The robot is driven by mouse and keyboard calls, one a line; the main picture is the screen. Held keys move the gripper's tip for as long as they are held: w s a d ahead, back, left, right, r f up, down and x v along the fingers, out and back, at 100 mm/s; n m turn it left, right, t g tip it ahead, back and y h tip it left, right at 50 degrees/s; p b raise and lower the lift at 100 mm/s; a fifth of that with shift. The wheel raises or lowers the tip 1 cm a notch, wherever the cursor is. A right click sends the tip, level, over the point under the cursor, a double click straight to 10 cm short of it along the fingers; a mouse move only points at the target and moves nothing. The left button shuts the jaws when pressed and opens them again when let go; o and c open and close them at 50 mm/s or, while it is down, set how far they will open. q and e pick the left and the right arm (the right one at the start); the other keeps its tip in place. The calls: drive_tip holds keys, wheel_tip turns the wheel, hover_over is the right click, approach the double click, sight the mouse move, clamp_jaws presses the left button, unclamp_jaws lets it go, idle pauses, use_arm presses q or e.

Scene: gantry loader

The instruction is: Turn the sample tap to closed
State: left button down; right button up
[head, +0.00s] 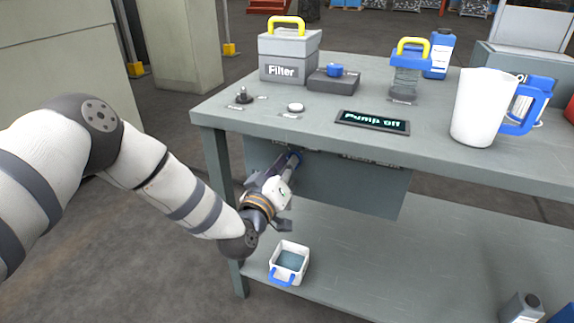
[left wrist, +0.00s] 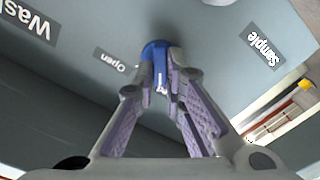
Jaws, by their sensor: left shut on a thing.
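The blue handle of a tap (head: 295,158) is on the grey panel under the front edge of the table. In the left wrist view, the blue handle (left wrist: 154,52) is between the fingertips of my left gripper (left wrist: 160,78), which is shut on it. In the head view, my left gripper (head: 289,170) reaches up to the panel and partly hides the tap. An "Open" label (left wrist: 110,60) is beside the handle, and a "Sample" label (left wrist: 264,46) is on the panel further right. My right gripper is not in view.
A white bin with a blue handle (head: 289,263) stands on the lower shelf below the gripper. On the tabletop are a filter box (head: 287,68), a "Pump off" display (head: 372,122) and a white jug (head: 478,108). Much of the lower shelf is clear.

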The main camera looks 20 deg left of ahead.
use_arm(q)
drive_tip(key=shift+f, duration=0.15)
drive_tip(key=c, duration=1.7)
unclamp_jaws()
drive_tip(key=shift+o, duration=0.2)
drive_tip(key=s, duration=1.2)
drive_tip(key=shift+a, duration=0.15)
